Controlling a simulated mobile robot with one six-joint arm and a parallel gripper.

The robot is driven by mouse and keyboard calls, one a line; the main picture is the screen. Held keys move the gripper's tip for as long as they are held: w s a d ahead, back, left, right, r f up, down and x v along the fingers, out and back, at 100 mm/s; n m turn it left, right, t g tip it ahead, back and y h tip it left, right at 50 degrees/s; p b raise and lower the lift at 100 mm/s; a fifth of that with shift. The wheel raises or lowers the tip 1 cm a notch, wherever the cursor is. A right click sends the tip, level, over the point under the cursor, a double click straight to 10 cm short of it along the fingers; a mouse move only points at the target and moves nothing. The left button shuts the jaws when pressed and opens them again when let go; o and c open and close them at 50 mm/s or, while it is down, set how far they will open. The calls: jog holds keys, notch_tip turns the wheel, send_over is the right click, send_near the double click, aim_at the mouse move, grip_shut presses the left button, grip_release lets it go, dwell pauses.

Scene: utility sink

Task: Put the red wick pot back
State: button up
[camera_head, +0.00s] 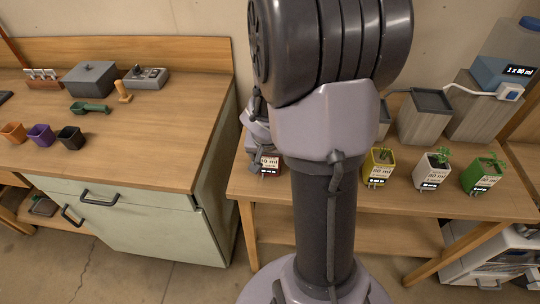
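The red wick pot (271,171) stands at the left end of the right-hand bench, with a white label on its front. Its right side and top are largely hidden by my arm. My gripper (256,138) is at the pot, right above its label. The fingers are small and partly covered, so I cannot see whether they are closed on the pot. A yellow pot (378,170), a white pot (431,174) and a green pot (484,177) stand in a row to the right on the same bench, each with a plant and label.
Behind the row stand a grey tub (425,118) and a block (474,108) with a blue water tank (497,68) and tube. The left workbench (160,130) holds orange, purple and black cups, a grey box (90,79) and small tools. A gap separates the benches.

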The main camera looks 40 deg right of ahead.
jog(key=shift+r, duration=0.15)
jog(key=s+a+r+n+t+y+p, duration=0.1)
jog(key=s+a+r+p, duration=0.15)
jog(key=a+r, duration=0.5)
jog(key=s+a+r+n+p, duration=0.15)
jog(key=a+r+p, duration=0.25)
jog(key=r, duration=0.7)
jog(key=s+a+r+n+t+y, duration=0.1)
jog(key=s+a+r+y, duration=0.1)
jog(key=a, duration=0.6)
jog(key=s+a+r+n+y, duration=0.2)
jog(key=s+a+r, duration=0.2)
jog(key=s+a, duration=0.2)
jog(key=shift+s+a+t, duration=0.2)
jog(key=shift+a+t, duration=0.2)
jog(key=shift+a, duration=0.5)
